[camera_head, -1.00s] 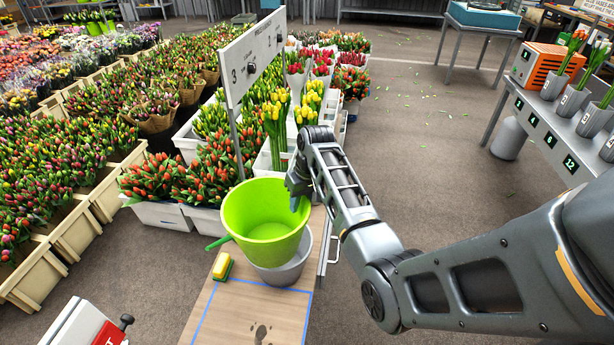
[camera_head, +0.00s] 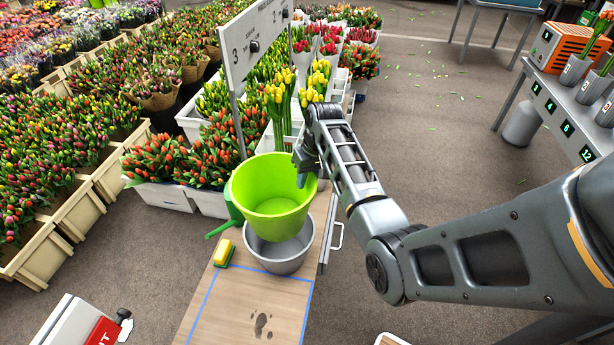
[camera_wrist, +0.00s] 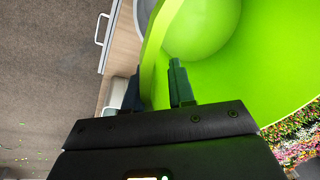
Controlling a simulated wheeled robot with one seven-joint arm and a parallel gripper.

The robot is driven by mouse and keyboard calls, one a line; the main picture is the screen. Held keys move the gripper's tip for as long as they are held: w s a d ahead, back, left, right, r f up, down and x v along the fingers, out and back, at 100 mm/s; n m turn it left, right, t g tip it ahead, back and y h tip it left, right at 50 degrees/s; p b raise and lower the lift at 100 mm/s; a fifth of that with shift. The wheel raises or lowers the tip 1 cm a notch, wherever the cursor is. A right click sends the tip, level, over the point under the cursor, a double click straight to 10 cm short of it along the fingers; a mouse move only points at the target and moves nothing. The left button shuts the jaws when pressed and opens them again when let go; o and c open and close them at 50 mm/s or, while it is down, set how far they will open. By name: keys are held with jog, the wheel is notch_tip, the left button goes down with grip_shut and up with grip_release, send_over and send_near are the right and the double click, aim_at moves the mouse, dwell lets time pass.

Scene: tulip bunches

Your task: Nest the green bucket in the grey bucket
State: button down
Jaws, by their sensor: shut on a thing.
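The bright green bucket (camera_head: 274,207) is in my gripper's hold, over the grey bucket (camera_head: 294,262) in the head view. Its base covers part of the grey bucket's opening; the grey rim and some inner wall show below and to the right. I cannot tell how far the base is inside. The grey bucket stands upright on the wooden bench. My gripper (camera_head: 302,178) is shut on the green bucket's right rim. In the wrist view, the fingers (camera_wrist: 158,88) straddle the wall of the green bucket (camera_wrist: 240,70).
A yellow and green sponge (camera_head: 223,252) lies on the bench (camera_head: 225,305), left of the grey bucket. A darker green spouted object (camera_head: 234,205) is behind the green bucket. Tulip crates (camera_head: 165,195) and a numbered sign (camera_head: 254,45) stand close behind.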

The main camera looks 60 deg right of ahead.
jog(key=shift+f+b, duration=2.5)
jog(key=shift+f, duration=2.05)
jog(key=c, duration=0.9)
grip_release()
jog(key=shift+o, duration=0.2)
jog(key=shift+s+d+r, duration=0.1)
jog(key=shift+s+r, duration=0.15)
jog(key=shift+r, duration=1.05)
jog(key=shift+s+d+r, duration=0.1)
jog(key=shift+s+r, duration=0.1)
jog(key=shift+r, duration=1.05)
jog(key=shift+s+d+r, duration=0.1)
jog(key=shift+s+r, duration=0.15)
jog(key=shift+r, duration=1.05)
